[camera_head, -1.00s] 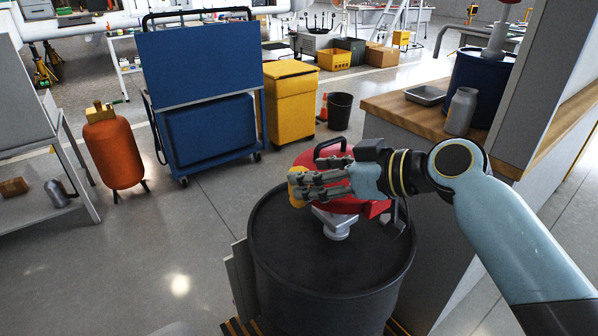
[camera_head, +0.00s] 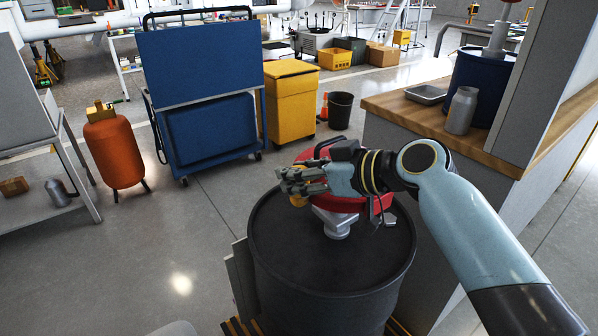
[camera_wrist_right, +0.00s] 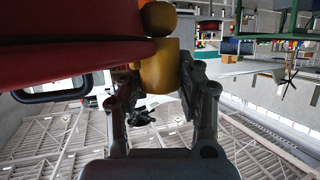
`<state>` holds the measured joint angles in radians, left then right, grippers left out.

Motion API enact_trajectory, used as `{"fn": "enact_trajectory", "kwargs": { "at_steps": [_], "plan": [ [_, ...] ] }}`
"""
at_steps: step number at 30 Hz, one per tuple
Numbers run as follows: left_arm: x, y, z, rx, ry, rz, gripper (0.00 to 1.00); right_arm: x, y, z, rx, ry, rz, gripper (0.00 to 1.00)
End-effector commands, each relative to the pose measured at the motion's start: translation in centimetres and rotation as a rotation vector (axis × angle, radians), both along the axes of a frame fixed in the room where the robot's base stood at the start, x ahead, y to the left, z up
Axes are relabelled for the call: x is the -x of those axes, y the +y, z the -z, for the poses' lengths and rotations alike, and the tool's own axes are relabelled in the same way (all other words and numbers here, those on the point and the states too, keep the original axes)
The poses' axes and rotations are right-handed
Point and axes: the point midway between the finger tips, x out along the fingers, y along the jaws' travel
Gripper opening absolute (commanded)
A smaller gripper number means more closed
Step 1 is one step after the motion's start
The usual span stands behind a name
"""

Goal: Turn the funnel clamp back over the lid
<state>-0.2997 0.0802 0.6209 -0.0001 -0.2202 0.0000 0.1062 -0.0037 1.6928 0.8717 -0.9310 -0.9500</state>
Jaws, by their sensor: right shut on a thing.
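A red round funnel body (camera_head: 343,203) with a black handle (camera_head: 323,148) stands on a silver neck (camera_head: 338,222) on top of a dark drum (camera_head: 270,240). My right gripper (camera_head: 287,183) reaches across it from the right, at its left rim. In the wrist view, the gripper (camera_wrist_right: 160,76) is shut on the yellow clamp (camera_wrist_right: 160,64), beside the red body (camera_wrist_right: 70,45). A yellow-orange ball (camera_wrist_right: 157,18) shows above the clamp. In the head view the clamp (camera_head: 298,200) is mostly hidden by the fingers. The lid cannot be told apart from the red body. My left gripper is out of view.
A wooden counter (camera_head: 400,112) with a metal bottle (camera_head: 461,110), tray (camera_head: 426,94) and blue drum (camera_head: 476,75) stands right. A blue cart (camera_head: 208,130), yellow bin (camera_head: 290,105) and black bucket (camera_head: 340,110) stand behind. Open floor lies left of the drum.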

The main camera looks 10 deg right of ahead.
Motion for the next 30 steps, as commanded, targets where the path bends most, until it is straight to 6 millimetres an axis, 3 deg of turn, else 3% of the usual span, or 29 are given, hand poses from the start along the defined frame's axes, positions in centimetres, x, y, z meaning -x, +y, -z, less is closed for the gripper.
{"fn": "enact_trajectory", "kwargs": {
  "at_steps": [11, 20, 21, 27, 30],
  "plan": [
    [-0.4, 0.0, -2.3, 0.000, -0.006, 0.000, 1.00, 0.0, 0.1, -0.3, -0.001, 0.001, 0.176, 0.01],
    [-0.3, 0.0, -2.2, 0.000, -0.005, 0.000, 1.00, 0.0, -0.1, 0.0, 0.002, -0.002, 0.199, 0.01],
    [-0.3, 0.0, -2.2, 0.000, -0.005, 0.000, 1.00, 0.0, -0.1, 0.0, 0.002, -0.002, 0.199, 0.35],
    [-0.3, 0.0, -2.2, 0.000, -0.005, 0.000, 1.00, 0.0, 0.0, 0.0, 0.002, -0.001, 0.198, 0.59],
    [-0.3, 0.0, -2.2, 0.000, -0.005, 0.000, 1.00, 0.0, 0.0, 0.0, 0.002, -0.001, 0.198, 0.59]
  ]
}}
